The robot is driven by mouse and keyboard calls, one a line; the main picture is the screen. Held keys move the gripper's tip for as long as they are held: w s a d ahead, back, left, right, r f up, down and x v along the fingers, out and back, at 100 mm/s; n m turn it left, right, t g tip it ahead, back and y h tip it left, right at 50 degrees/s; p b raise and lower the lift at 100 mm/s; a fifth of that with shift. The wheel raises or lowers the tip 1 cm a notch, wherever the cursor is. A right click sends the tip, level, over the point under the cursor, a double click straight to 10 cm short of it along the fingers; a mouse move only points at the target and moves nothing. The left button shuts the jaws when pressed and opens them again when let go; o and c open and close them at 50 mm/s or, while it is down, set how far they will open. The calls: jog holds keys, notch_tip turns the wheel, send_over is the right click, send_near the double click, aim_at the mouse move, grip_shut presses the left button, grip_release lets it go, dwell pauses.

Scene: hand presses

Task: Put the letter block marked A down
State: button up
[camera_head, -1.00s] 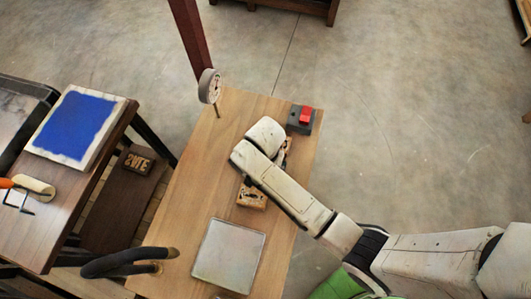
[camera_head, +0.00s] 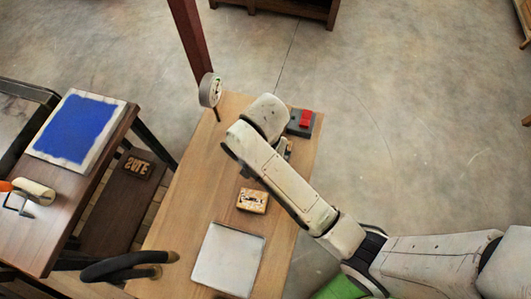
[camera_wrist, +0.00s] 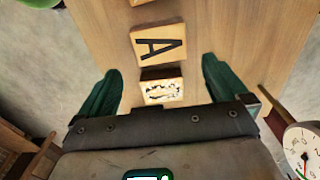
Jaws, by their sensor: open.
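The letter block marked A (camera_wrist: 158,43) lies face up on the wooden table in the wrist view, just beyond my fingertips. My gripper (camera_wrist: 160,66) is open, its two green fingers wide apart. A second wooden block (camera_wrist: 162,89) with worn dark marks shows between the fingers, close to the A block; I cannot tell whether they touch. In the head view my arm hides the gripper and I cannot make out the A. A wooden block with dark marks (camera_head: 252,201) lies below the arm there; I cannot tell which block it is.
The table (camera_head: 190,200) also bears a grey plate (camera_head: 228,259) in front and a grey box with a red top (camera_head: 304,122) at the back right. A round dial (camera_head: 210,90) stands at the back left. A side table with a blue panel (camera_head: 75,128) is at left.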

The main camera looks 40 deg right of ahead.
jog(key=s+d+n, duration=0.2)
jog(key=s+n, duration=0.1)
jog(key=s, duration=0.2)
jog(key=s+d+r+n, duration=0.1)
jog(key=s+d+n, duration=0.2)
jog(key=s, duration=0.3)
jog(key=s+d+r+n+t, duration=0.1)
jog(key=s+d+n, duration=0.2)
jog(key=s+n, duration=0.1)
jog(key=shift+s, duration=0.8)
